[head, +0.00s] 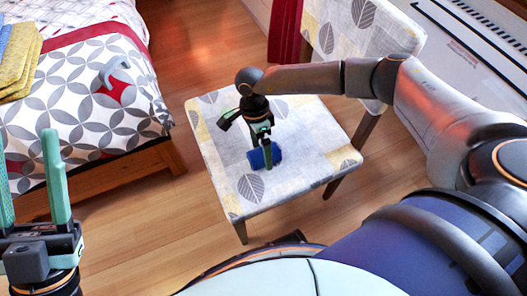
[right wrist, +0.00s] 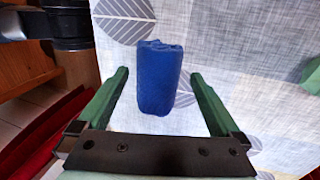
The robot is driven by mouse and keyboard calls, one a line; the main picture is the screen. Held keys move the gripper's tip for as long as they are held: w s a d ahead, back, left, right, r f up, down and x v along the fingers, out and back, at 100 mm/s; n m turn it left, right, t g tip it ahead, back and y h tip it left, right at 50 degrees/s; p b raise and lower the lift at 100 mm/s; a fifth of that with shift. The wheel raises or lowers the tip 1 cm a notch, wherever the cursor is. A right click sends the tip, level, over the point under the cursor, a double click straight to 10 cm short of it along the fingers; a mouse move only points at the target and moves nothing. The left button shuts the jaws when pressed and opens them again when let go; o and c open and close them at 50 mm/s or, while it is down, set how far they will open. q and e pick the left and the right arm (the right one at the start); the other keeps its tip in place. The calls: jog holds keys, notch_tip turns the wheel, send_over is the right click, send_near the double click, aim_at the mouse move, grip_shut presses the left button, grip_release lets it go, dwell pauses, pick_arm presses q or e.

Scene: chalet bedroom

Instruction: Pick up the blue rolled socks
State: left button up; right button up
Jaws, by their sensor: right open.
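The blue rolled socks (head: 256,159) lie on the patterned seat of a chair in the head view. In the right wrist view the blue rolled socks (right wrist: 158,80) appear upright in the picture, between the two green fingers. My right gripper (head: 267,160) is above the seat at the socks, pointing down; one finger hides part of them. In the right wrist view my right gripper (right wrist: 160,75) is open, with a gap on both sides of the socks. My left gripper (head: 28,145) is open and empty at the left edge, away from the chair.
The chair (head: 225,185) has a pale leaf-print seat and a backrest (head: 345,30) behind. A bed (head: 90,130) with folded yellow cloth (head: 22,65) and a grey looped object (head: 113,73) stands at left. Wood floor (head: 195,50) lies between. A white heater (head: 470,60) is at right.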

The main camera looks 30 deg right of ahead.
jog(key=c, duration=1.1)
jog(key=shift+r, duration=0.1)
